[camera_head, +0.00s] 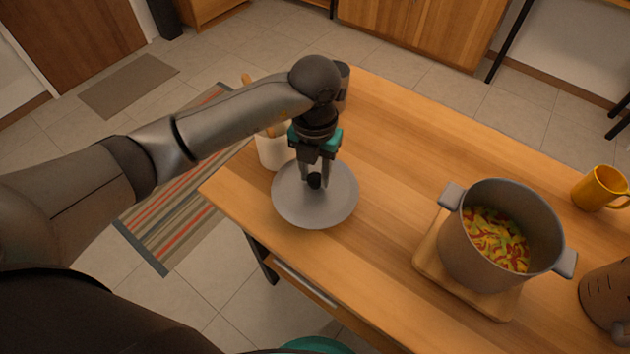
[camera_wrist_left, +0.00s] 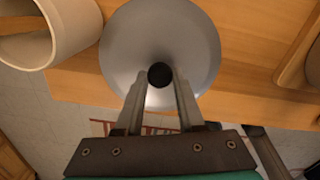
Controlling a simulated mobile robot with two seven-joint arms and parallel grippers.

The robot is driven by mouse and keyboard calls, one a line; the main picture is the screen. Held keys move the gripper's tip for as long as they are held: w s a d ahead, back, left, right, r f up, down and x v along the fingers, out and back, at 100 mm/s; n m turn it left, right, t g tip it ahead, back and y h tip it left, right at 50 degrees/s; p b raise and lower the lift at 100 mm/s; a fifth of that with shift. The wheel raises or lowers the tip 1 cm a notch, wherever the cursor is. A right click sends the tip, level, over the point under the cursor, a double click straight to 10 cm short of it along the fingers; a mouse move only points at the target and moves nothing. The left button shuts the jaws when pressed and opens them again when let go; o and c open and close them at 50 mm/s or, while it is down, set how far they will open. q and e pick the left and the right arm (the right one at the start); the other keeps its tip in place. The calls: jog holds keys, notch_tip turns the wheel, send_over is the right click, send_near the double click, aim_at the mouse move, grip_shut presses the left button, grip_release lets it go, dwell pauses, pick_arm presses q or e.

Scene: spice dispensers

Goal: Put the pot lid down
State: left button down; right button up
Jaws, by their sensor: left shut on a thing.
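The pot lid (camera_head: 300,210) is a grey round disc with a black knob. It is at the left end of the wooden table, and I cannot tell whether it touches the tabletop. My left gripper (camera_head: 315,180) points down and is shut on the lid's knob. In the left wrist view the lid (camera_wrist_left: 195,45) lies beyond the fingers, with the knob (camera_wrist_left: 160,75) between the fingertips. The open grey pot (camera_head: 470,250) stands to the right on a wooden board, with colourful chopped food inside. My right gripper does not show.
A white container (camera_head: 270,152) with wooden utensils stands close behind the lid, and shows in the left wrist view (camera_wrist_left: 65,30). A yellow mug (camera_head: 600,188) and a brown jug (camera_head: 608,300) are at the right. The table (camera_head: 395,150) is clear between lid and pot.

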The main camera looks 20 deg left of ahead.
aim_at(315, 178)
pick_arm(q)
jog(key=shift+f, duration=1.55)
jog(key=shift+b, duration=0.3)
jog(key=c, duration=1)
grip_release()
jog(key=shift+f, duration=0.2)
jog(key=o, duration=0.5)
jog(key=shift+r, duration=0.1)
jog(key=shift+r, duration=0.15)
notch_tip(315, 178, up, 12)
jog(key=shift+p, duration=1.1)
